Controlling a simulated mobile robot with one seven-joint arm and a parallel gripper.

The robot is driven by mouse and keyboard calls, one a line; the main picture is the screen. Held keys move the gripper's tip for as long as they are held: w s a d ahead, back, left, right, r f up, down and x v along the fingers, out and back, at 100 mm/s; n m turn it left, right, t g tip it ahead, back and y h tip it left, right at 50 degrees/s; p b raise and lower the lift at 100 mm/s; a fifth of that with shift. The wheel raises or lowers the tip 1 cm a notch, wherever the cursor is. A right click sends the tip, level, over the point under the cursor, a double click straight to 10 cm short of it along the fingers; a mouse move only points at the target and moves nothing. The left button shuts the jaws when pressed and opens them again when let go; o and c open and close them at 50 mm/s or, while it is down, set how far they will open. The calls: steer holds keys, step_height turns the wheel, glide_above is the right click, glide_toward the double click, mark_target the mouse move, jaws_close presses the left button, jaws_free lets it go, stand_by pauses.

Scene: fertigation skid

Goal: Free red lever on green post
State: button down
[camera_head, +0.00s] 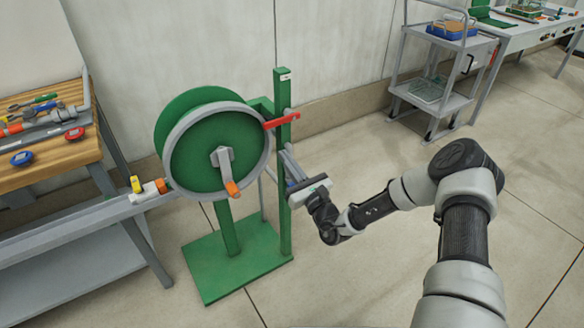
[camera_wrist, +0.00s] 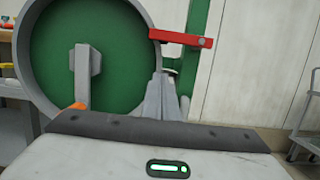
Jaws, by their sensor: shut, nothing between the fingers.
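The red lever (camera_head: 281,120) is a short bar on the green post (camera_head: 284,170), near the rim of a large green wheel (camera_head: 205,150) with a grey rim. In the wrist view the red lever (camera_wrist: 181,38) reaches left to the wheel's rim, and a small grey part shows on the post below it. My gripper (camera_head: 288,155) is beside the post, below the lever. In the wrist view my gripper's fingers (camera_wrist: 162,82) are together, pointing up below the lever, with a gap between tips and lever. I cannot tell whether they touch the post.
The wheel has a grey crank with an orange handle (camera_head: 232,188). A grey rail (camera_head: 95,215) and a wooden-topped bench (camera_head: 75,148) with tools stand left. A grey cart (camera_head: 440,105) stands at the back right.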

steer(key=w+a+r+b, duration=0.1)
steer(key=w+a+r, duration=0.1)
steer(key=r, duration=0.3)
steer(key=shift+w+a, duration=0.25)
steer(key=shift+w, duration=0.65)
steer(key=shift+r, duration=0.25)
